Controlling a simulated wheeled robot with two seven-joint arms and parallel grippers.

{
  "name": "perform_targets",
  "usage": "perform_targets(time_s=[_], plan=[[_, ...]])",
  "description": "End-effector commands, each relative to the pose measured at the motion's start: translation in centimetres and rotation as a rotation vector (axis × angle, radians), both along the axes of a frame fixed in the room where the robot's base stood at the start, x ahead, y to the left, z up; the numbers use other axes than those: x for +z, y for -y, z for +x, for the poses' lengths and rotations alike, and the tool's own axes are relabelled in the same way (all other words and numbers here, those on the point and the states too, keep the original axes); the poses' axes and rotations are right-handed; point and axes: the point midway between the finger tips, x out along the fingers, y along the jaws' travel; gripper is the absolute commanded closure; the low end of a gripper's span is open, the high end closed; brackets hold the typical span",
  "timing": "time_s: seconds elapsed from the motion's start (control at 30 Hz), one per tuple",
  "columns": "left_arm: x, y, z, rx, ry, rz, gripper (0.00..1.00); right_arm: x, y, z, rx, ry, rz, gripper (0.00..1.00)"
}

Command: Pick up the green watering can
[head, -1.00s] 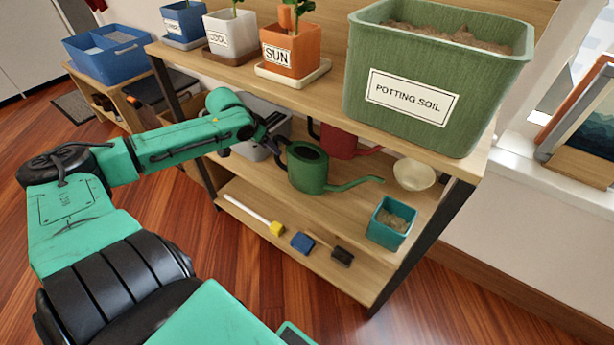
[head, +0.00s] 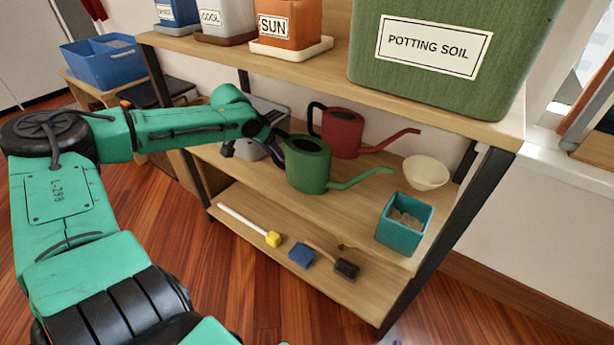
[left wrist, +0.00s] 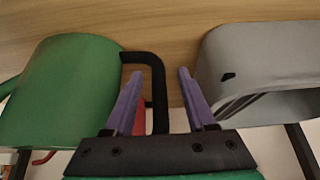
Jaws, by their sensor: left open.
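The green watering can (head: 308,165) stands upright on the middle shelf, its spout pointing right and its dark handle on the left. My left gripper (head: 266,146) is at the handle side of the can, between it and a grey bin. In the left wrist view, the can's green body (left wrist: 62,92) is at the left and its black handle (left wrist: 159,92) shows between my two purple fingers. The left gripper (left wrist: 158,75) is open, with a visible gap between each fingertip and the handle. My right gripper is not in view.
A red watering can (head: 343,132) stands close behind the green one. The grey bin (left wrist: 262,75) is beside my fingers. A cream bowl (head: 426,172) and a teal pot (head: 404,223) are to the right. The upper shelf board (head: 330,80) with the potting soil box (head: 450,60) overhangs.

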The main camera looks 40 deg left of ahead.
Motion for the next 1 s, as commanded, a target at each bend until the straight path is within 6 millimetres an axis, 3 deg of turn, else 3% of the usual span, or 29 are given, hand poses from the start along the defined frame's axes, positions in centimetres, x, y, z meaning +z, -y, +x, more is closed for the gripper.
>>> perform_targets(time_s=[0.03, 0.27, 0.3, 0.43, 1.0], plan=[[-0.66, 0.0, 0.24, -0.001, 0.0, 0.002, 0.44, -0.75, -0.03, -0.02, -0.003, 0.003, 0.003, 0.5], [-0.38, 0.1, 0.44, -0.001, 0.003, -0.002, 0.44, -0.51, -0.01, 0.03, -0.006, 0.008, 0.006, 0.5], [-0.39, 0.1, 0.43, -0.001, 0.003, -0.002, 0.52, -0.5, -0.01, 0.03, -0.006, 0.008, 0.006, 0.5], [-0.39, 0.1, 0.42, -0.002, 0.003, -0.001, 1.0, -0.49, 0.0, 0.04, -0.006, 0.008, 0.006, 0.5], [-0.41, 0.08, 0.42, -0.001, 0.003, 0.0, 1.0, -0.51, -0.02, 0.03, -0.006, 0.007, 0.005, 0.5]])
